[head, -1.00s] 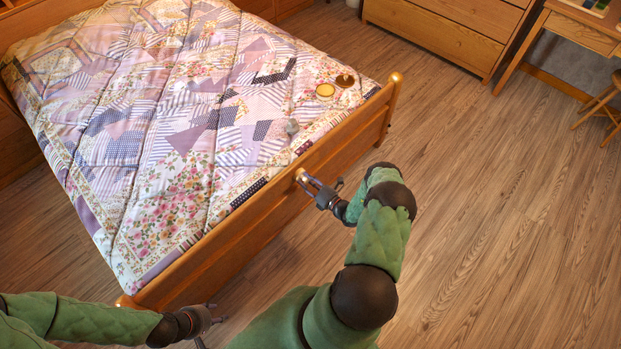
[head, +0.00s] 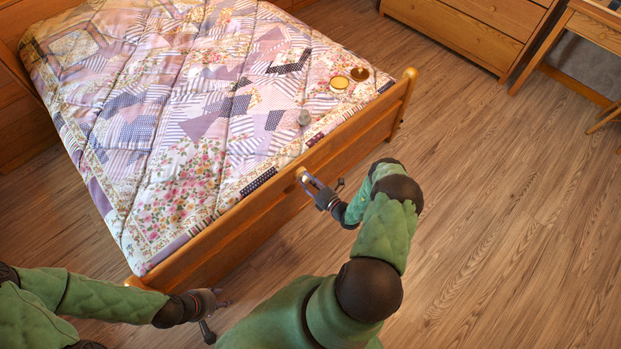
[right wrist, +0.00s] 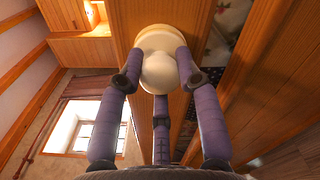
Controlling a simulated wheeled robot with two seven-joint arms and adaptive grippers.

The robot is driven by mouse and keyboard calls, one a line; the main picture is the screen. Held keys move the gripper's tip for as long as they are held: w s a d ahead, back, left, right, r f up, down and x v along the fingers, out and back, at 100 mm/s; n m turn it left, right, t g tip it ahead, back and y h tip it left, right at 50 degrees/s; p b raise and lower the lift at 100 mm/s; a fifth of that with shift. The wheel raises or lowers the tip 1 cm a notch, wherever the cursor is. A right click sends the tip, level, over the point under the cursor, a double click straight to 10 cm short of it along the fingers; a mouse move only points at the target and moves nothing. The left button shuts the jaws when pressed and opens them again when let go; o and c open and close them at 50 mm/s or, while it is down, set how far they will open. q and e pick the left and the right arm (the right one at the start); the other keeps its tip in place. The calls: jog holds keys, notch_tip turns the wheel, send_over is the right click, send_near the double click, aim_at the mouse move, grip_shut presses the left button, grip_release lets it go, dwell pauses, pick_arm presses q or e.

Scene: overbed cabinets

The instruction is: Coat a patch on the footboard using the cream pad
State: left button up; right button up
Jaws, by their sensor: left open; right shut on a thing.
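The wooden footboard (head: 215,238) runs diagonally across the near end of the bed. My right gripper (head: 311,184) is at the footboard's outer side, a little right of its middle. It is shut on the cream pad (right wrist: 157,73), a pale disc with a rounded knob that the fingers hold. In the right wrist view the pad's flat side appears to lie against the wood, though the contact itself is hidden. No coated patch can be made out. My left gripper (head: 212,308) is open and empty, low beside the footboard's near left end.
On the patchwork quilt (head: 180,130) near the footboard lie a round yellow-topped tin (head: 340,84), a brown round lid-like piece (head: 360,74) and a small grey round object (head: 304,118). A drawer chest (head: 455,30) and a desk (head: 590,25) stand behind. The floor at right is clear.

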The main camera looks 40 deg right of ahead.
jog(key=shift+s+a+p, duration=0.1)
jog(key=shift+s+a, duration=0.05)
jog(key=shift+a, duration=1.85)
jog(key=shift+s+a+p, duration=0.1)
jog(key=shift+s+a, duration=0.1)
jog(key=shift+a, duration=1.8)
jog(key=shift+s+a+p, duration=0.1)
jog(key=shift+s+a, duration=0.05)
jog(key=shift+a, duration=1.85)
jog(key=s, duration=0.6)
jog(key=shift+d, duration=0.25)
jog(key=s, duration=0.3)
jog(key=shift+d, duration=0.15)
